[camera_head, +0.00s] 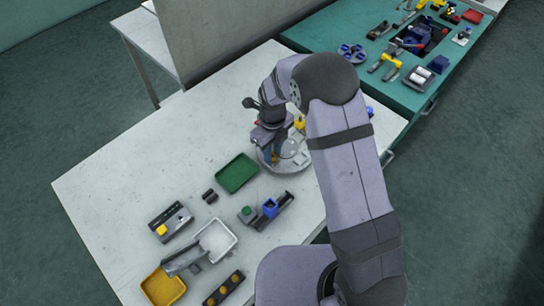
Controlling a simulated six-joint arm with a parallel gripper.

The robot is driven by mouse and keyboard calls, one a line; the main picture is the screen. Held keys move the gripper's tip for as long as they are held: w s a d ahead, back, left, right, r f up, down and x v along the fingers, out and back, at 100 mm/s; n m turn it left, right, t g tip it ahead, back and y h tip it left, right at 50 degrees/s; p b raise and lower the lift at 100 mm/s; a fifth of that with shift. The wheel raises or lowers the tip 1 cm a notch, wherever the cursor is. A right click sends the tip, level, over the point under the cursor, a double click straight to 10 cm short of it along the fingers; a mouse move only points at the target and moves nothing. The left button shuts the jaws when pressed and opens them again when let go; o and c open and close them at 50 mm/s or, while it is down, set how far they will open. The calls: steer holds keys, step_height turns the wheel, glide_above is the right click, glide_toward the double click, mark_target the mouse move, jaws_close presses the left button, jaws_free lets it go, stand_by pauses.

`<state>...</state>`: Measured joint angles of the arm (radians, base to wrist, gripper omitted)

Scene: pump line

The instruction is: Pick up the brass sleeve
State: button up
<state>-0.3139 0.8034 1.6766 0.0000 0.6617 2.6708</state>
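My gripper (268,152) points down over a round pale plate (288,166) at the right part of the white table. Small blue and orange-yellow patches show at its tips, too small to tell whether they are finger parts or a held thing. I cannot tell whether the gripper is open or shut. A small yellow part (299,122) shows just right of the gripper, partly hidden by my arm. I cannot pick out the brass sleeve for certain. My arm hides part of the plate and the table's right side.
On the white table (120,170) are a green tray (237,172), small black parts (210,196), a blue-and-green fixture (268,209), a grey fixture with a yellow block (170,222), a white tray (231,243), a yellow tray (163,288) and a dark knobbed block (224,289). The table's back left is clear.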

mark_target(273, 155)
steer(key=shift+r+p, duration=0.6)
steer(key=shift+r, duration=0.1)
stand_by(0.7)
steer(key=shift+r+p, duration=1.65)
steer(key=shift+r, duration=0.55)
